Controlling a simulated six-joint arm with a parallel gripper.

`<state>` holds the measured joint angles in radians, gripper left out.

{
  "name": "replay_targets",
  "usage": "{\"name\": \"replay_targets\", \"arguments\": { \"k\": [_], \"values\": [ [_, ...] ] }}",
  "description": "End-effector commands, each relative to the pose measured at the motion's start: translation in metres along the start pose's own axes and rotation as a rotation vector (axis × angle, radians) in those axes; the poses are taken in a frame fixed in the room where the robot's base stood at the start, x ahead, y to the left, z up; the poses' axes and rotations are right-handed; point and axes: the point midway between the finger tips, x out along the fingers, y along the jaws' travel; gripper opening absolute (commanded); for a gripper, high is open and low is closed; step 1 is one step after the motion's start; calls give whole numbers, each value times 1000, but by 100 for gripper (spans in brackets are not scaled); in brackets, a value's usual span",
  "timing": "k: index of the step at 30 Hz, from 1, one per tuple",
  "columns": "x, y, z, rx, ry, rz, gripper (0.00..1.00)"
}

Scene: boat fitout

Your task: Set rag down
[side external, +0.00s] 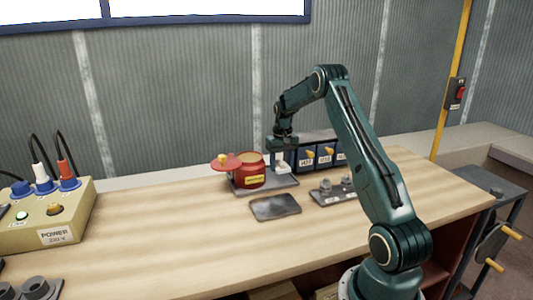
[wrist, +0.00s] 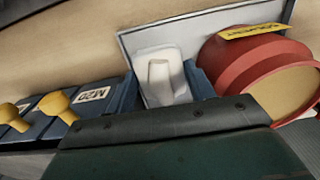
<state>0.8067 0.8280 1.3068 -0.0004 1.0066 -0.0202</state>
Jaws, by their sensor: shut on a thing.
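The white rag (wrist: 160,75) is a folded, pale bundle between the two blue fingers of my gripper (wrist: 163,88) in the wrist view. My gripper (side external: 282,166) is shut on it. In the side view the rag (side external: 282,168) shows as a small white patch low over the grey tray (side external: 282,185), just right of the red pot (side external: 250,176). The tray also shows behind the rag in the wrist view (wrist: 135,40). I cannot tell whether the rag touches the tray. My gripper's dark body hides the lower part of the wrist view.
Blue drawers (side external: 325,157) with yellow knobs stand close to the right of my gripper. A red lid (side external: 226,163) sits tilted at the pot's left. A dark flat plate (side external: 275,207) and a grey holder (side external: 335,193) lie in front. The bench's left middle is clear.

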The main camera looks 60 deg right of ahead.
Motion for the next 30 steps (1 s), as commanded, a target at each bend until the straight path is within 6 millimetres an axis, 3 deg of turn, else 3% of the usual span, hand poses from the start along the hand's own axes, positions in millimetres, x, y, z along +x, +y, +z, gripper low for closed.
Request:
{"name": "replay_targets", "arguments": {
  "k": [7, 18, 30],
  "values": [
    [6, 0, 0, 0, -1, 0, 32],
    [42, 0, 0, 0, -2, 0, 32],
    [45, 0, 0, 0, 0, 0, 32]
  ]
}}
